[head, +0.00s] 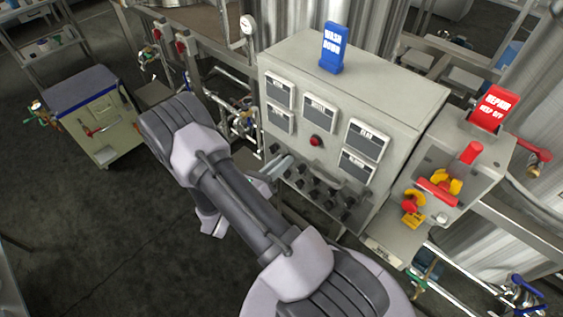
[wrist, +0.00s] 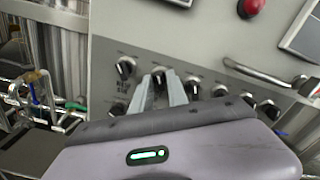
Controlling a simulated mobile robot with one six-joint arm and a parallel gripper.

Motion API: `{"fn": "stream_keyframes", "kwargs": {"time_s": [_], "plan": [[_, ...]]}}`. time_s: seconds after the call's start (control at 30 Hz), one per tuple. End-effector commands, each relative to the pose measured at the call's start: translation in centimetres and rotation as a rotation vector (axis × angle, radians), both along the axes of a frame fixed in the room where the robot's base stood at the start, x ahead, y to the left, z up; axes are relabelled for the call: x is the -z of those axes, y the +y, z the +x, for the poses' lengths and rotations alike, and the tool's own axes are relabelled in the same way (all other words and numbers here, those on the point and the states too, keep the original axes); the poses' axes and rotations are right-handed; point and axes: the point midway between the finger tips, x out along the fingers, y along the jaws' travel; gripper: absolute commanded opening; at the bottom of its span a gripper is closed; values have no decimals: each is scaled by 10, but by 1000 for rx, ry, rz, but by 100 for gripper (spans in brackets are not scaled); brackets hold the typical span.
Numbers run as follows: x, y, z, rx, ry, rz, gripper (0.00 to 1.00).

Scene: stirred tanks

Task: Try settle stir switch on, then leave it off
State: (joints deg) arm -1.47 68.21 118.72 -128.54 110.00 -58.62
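The grey control cabinet (head: 345,85) has rows of small black rotary switches (head: 318,188) low on its front. In the wrist view, the switches stand in a row, one of them at the left (wrist: 125,67) and another to the right of my fingers (wrist: 193,87). Their labels are too small to read, so I cannot tell which is settle stir. My gripper (wrist: 163,78) points at the panel, its two grey fingers a little apart, with a dark switch between or just behind the tips. I cannot tell whether they touch it. In the head view, my gripper (head: 278,170) is at the panel's left side.
A red button (head: 316,141) and several display windows sit above the switches. A metal handle (wrist: 258,76) juts out right of my fingers. A blue wash down sign (head: 332,48) stands on top. A box with a red repair sign (head: 491,108) is at right. Open floor lies left.

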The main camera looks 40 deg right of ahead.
Motion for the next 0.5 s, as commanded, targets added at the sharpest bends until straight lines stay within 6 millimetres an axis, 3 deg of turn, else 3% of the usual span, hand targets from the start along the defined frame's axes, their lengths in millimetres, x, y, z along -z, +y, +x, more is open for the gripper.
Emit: {"fn": "stream_keyframes", "kwargs": {"time_s": [0.27,0.5], "plan": [[0,0,0,0,-35,3,0],[1,0,0,0,-177,14,0]]}}
